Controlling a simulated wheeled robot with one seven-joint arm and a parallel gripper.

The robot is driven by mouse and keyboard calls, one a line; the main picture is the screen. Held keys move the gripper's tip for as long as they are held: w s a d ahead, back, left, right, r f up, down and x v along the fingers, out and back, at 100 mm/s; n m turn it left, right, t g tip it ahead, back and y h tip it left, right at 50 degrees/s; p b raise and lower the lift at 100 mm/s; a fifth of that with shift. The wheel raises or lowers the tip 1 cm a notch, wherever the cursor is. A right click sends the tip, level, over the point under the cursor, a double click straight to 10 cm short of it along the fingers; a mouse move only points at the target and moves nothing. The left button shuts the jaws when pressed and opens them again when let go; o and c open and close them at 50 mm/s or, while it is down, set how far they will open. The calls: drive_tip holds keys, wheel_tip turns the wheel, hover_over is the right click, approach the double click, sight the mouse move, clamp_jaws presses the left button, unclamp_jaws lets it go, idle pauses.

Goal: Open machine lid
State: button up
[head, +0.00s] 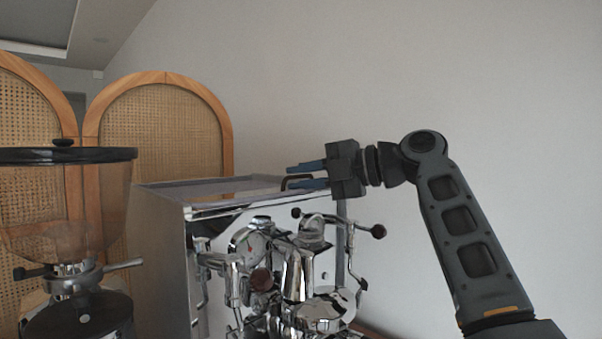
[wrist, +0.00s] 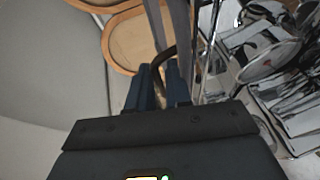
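The espresso machine (head: 160,240) is a steel box with chrome fittings on its front. Its flat top lid (head: 205,190) looks level and down. A dark curved handle (head: 296,178) stands at the right end of the top; it also shows in the wrist view (wrist: 160,62). My gripper (head: 300,175) comes in from the right at the height of the machine's top. Its two blue fingers are apart, with the handle at their tips, partly between them. In the wrist view the fingers (wrist: 160,85) hide part of the handle; I cannot tell whether they touch it.
A coffee grinder (head: 65,200) with a clear hopper stands at the left. Chrome levers and knobs (head: 378,231) stick out of the machine's front below my gripper. Rattan screens (head: 160,115) stand behind. The space above the machine is clear.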

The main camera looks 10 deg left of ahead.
drive_tip(key=shift+a, duration=0.15)
drive_tip(key=shift+c, duration=0.3)
drive_tip(key=shift+f, duration=0.1)
clamp_jaws()
